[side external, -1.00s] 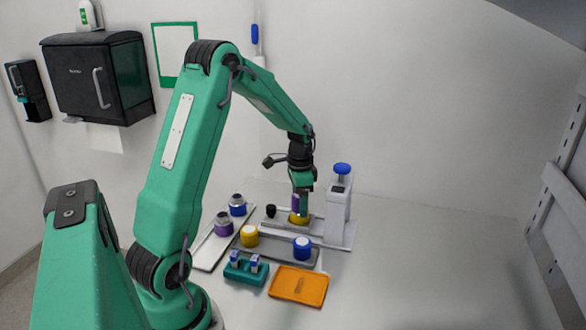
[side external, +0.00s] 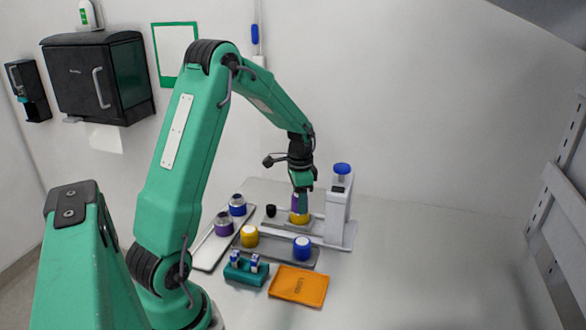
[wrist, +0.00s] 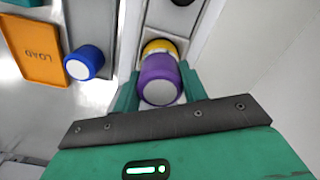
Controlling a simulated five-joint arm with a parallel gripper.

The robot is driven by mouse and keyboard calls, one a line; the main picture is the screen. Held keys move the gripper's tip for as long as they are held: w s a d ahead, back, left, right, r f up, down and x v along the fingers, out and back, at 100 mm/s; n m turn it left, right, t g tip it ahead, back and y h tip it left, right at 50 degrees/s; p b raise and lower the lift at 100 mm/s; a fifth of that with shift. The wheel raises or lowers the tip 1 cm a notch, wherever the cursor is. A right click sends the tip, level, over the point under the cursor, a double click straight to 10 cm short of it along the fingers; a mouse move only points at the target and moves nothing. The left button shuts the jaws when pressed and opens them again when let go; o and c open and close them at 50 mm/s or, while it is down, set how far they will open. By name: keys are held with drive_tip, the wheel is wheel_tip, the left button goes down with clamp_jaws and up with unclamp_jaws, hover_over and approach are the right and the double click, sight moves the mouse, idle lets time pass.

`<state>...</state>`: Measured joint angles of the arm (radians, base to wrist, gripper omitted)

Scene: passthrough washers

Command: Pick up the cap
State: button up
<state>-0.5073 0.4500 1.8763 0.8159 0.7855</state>
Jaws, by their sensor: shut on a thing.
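A purple cap (wrist: 158,78) with a pale round face sits between the two green fingers of my gripper (wrist: 160,86) in the wrist view. My gripper (side external: 301,206) is shut on it. In the side view the purple cap (side external: 294,202) shows only in part, beside the fingers. A yellow piece (side external: 299,218) sits below it on the grey-white fixture (side external: 318,231). In the wrist view the yellow piece (wrist: 160,46) is partly hidden by the cap, and I cannot tell if they touch.
A blue-topped post (side external: 340,190) stands close right of my gripper. A grey tray (side external: 275,250) holds a yellow cap (side external: 249,236) and a blue cap (side external: 302,248). Nearby are an orange LOAD tray (side external: 299,287), a teal rack (side external: 245,272) and a white tray (side external: 209,252) with purple and blue jars.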

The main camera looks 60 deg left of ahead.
wheel_tip(320, 180, up, 10)
drive_tip(key=shift+f, duration=0.1)
idle(0.5)
idle(0.4)
drive_tip(key=s+d+f+n, duration=0.2)
drive_tip(key=s+d, duration=0.3)
drive_tip(key=d, duration=0.3)
drive_tip(key=s+d+f+n, duration=0.2)
drive_tip(key=s+d, duration=0.4)
drive_tip(key=d, duration=0.3)
drive_tip(key=shift+d+f+n, duration=0.2)
drive_tip(key=shift+f+n, duration=0.15)
drive_tip(key=shift+n, duration=0.05)
hover_over(275, 249)
wheel_tip(275, 249, down, 7)
